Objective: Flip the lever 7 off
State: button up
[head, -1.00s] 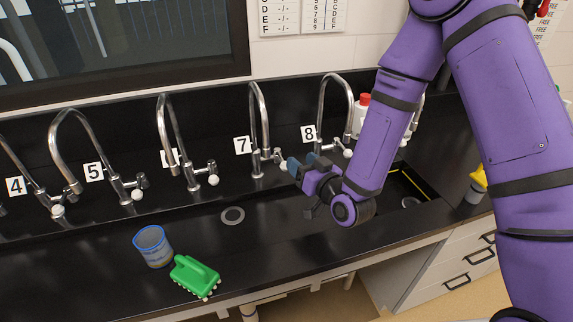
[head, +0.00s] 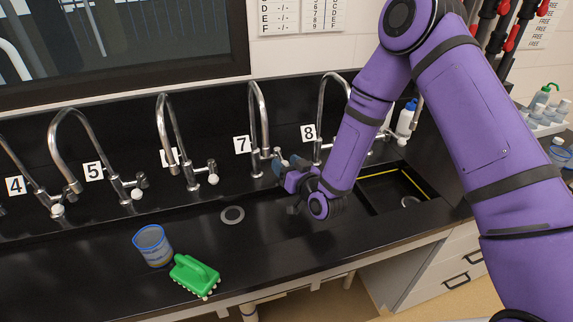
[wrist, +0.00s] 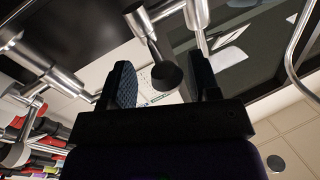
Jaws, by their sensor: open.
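Tap 7 (head: 256,140) is a chrome gooseneck tap beside the "7" label (head: 242,144). Its lever (head: 268,154) points right, and its end is hidden behind my gripper (head: 282,165) in the head view. My gripper is open at that lever's end. In the wrist view, a metal lever with a dark round end (wrist: 166,74) shows between the spread fingers of my gripper (wrist: 164,84). I cannot tell whether a finger touches it.
Tap 8 (head: 321,120) stands just right of my gripper, partly behind my arm. Another tap (head: 170,140) stands to the left. A beaker (head: 153,246) and a green brush (head: 194,274) sit on the counter at front left. A sink basin (head: 372,208) is at right.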

grip_shut()
jog(key=shift+s+a+m+t+h, duration=0.1)
jog(key=shift+a+m+t+h, duration=0.25)
jog(key=shift+m+t+h, duration=0.35)
grip_release()
jog(key=v, duration=0.7)
jog(key=shift+s, duration=0.25)
